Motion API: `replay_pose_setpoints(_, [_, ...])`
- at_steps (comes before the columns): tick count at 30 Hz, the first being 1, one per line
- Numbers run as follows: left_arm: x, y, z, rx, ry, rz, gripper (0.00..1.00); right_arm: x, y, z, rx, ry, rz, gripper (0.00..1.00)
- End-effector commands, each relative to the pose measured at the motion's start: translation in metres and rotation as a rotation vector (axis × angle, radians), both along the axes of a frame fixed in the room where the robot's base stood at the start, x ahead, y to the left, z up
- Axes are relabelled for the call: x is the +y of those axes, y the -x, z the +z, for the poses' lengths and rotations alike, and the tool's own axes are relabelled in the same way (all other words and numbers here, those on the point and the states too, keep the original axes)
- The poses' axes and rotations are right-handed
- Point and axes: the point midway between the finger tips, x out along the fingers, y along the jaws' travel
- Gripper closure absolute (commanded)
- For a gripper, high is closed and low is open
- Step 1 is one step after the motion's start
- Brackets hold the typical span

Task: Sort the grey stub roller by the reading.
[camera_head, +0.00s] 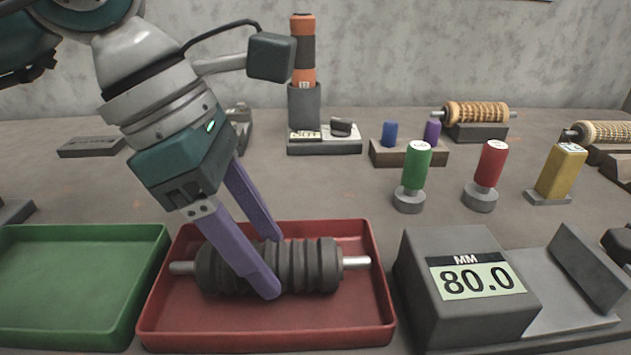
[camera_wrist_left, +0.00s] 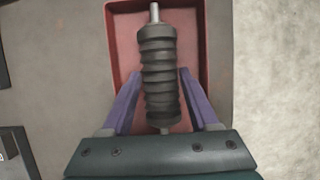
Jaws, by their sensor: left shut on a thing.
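The grey stub roller (camera_head: 310,266), dark and ribbed with pale metal shaft ends, lies lengthwise within the red tray (camera_head: 265,336). My left gripper (camera_head: 270,266) is shut on its ribbed body, one purple finger on each side. The left wrist view also shows the roller (camera_wrist_left: 157,62) between the fingers, over the red tray (camera_wrist_left: 201,45). Whether the roller touches the tray floor is hard to tell. The gauge (camera_head: 420,305) to the right reads 80.0 MM, and its grey cradle (camera_head: 540,300) is empty. My right gripper is not in view.
An empty green tray (camera_head: 70,285) stands left of the red one. Green (camera_head: 416,168), red (camera_head: 490,165) and yellow (camera_head: 562,172) pieces stand on grey bases behind the gauge. Tan rollers (camera_head: 475,113) rest on stands at the back right. An orange-black column (camera_head: 303,55) stands behind.

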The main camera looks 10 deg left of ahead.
Motion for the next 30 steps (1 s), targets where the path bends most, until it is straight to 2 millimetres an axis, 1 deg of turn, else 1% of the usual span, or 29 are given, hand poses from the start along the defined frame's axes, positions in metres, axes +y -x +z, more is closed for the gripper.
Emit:
replay_pose_setpoints(4, [0.000, 0.000, -0.002, -0.001, 0.002, 0.000, 1.00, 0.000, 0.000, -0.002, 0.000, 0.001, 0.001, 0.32])
replay_pose_setpoints(5, [0.000, 0.000, -0.001, -0.001, 0.002, 0.000, 0.36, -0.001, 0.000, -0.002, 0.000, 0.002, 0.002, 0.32])
replay_pose_setpoints(13, [0.000, 0.000, -0.001, -0.001, 0.001, 0.000, 0.06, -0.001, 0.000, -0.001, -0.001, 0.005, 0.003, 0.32])
replay_pose_setpoints(14, [0.000, 0.000, -0.001, -0.001, 0.001, 0.000, 0.04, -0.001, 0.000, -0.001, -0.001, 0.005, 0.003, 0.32])
replay_pose_setpoints(20, [0.000, 0.000, -0.002, 0.002, -0.002, 0.000, 0.04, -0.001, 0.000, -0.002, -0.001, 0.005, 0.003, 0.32])
replay_pose_setpoints(23, [0.002, 0.000, 0.002, -0.001, -0.001, 0.000, 0.04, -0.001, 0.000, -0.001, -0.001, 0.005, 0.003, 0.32])
replay_pose_setpoints(26, [0.007, 0.000, 0.015, -0.003, -0.001, 0.001, 0.04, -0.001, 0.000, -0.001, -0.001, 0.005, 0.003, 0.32])
replay_pose_setpoints(30, [0.018, 0.002, 0.042, -0.005, -0.001, 0.001, 0.04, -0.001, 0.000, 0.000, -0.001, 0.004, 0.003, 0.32])
